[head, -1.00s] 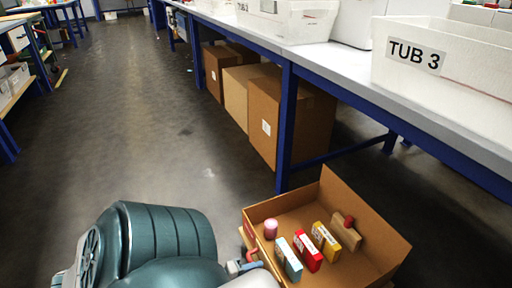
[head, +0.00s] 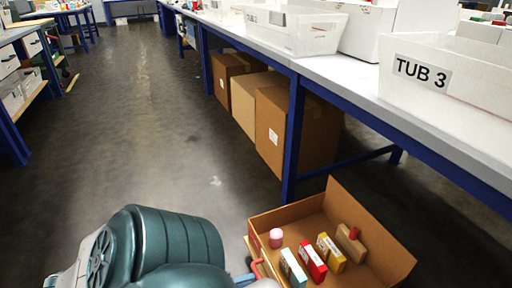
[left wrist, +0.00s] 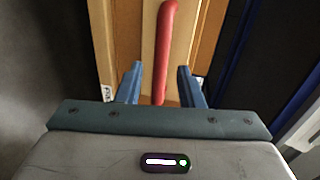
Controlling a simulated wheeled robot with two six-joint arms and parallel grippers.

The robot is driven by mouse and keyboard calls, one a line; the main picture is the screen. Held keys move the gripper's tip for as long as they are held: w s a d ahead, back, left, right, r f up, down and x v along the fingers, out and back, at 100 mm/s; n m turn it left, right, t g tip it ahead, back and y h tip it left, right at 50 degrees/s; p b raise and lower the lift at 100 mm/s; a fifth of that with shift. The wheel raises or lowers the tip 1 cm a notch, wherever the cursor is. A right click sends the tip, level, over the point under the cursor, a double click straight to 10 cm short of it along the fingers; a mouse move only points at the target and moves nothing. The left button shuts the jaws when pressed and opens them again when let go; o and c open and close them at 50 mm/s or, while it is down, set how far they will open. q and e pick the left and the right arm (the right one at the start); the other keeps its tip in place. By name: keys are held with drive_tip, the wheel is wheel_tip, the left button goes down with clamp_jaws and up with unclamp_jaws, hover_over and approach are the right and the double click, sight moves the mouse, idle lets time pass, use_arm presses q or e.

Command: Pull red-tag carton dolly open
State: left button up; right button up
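The carton dolly (head: 385,262) is an open brown cardboard box at the lower right of the head view, beside the bench leg. A red bar-like handle (head: 258,268) is on its near left side. In the left wrist view the red handle (left wrist: 165,55) runs upright in front of a tan face. My left gripper (left wrist: 160,84) is open there, with one blue finger on each side of the handle and visible gaps between. In the head view my left gripper (head: 246,280) is partly cut off at the bottom edge. My right gripper is not in view.
The box holds a pink cylinder (head: 276,238), a teal box (head: 293,268), a red box (head: 312,262), a yellow box (head: 330,252) and a brown block with a red top (head: 350,241). A blue-legged bench (head: 350,75) stands above closed cartons (head: 285,130). The floor (head: 130,130) at left is clear.

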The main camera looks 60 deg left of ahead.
use_arm(q)
drive_tip(key=p+v, duration=0.1)
drive_tip(key=v, duration=0.5)
idle(0.4)
